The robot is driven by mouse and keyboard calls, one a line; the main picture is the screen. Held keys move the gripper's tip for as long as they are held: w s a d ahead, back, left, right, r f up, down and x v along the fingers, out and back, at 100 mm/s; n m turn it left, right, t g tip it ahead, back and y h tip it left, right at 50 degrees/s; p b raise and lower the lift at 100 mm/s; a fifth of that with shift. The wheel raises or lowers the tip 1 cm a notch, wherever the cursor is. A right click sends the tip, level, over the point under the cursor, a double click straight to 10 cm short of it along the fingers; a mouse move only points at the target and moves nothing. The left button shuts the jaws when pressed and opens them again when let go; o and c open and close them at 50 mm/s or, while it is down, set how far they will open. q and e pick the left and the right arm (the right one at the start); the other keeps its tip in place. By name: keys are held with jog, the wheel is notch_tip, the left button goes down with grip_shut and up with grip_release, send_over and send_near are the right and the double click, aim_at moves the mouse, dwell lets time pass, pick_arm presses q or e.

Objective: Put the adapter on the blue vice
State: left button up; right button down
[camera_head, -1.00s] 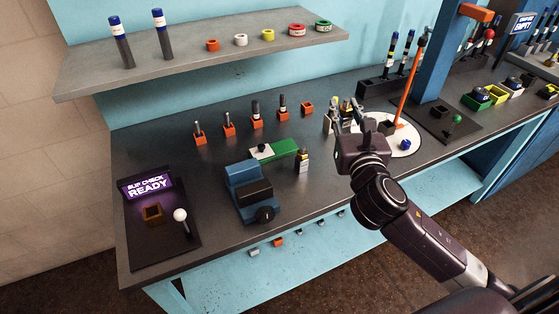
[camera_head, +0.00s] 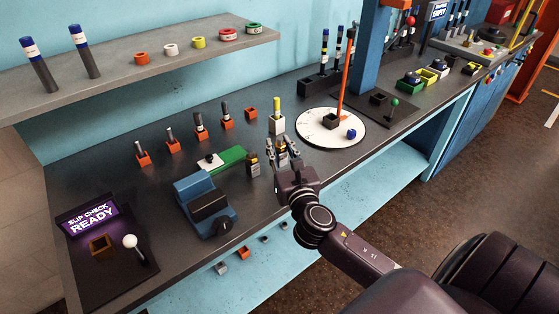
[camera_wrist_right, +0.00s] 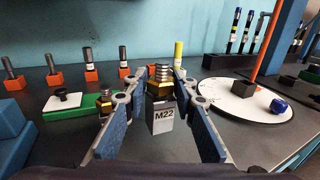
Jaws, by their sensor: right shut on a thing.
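My right gripper (camera_head: 283,150) is shut on an adapter, which has a brass hex and a silver threaded top. The adapter (camera_wrist_right: 161,76) shows between the fingertips in the wrist view, on or just above a grey block marked M22 (camera_wrist_right: 163,118). I cannot tell whether it touches the block. The blue vice (camera_head: 200,190) stands left of the gripper on the dark bench, with a dark jaw block and a round knob in front. A second brass-and-dark fitting (camera_head: 253,163) stands between vice and gripper. My left gripper is not in view.
A green-and-white plate (camera_head: 225,160) lies behind the vice. A yellow-topped piece (camera_head: 277,112) stands behind the gripper. A white disc (camera_head: 318,127) with an orange post is to the right. Several orange holders with pins line the back. The slip check panel (camera_head: 95,220) is at left.

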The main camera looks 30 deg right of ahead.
aim_at(281, 163)
jog(key=shift+f+b, duration=0.55)
jog(key=shift+f, duration=1.5)
jog(key=shift+f, duration=0.15)
jog(key=c, duration=1.6)
grip_release()
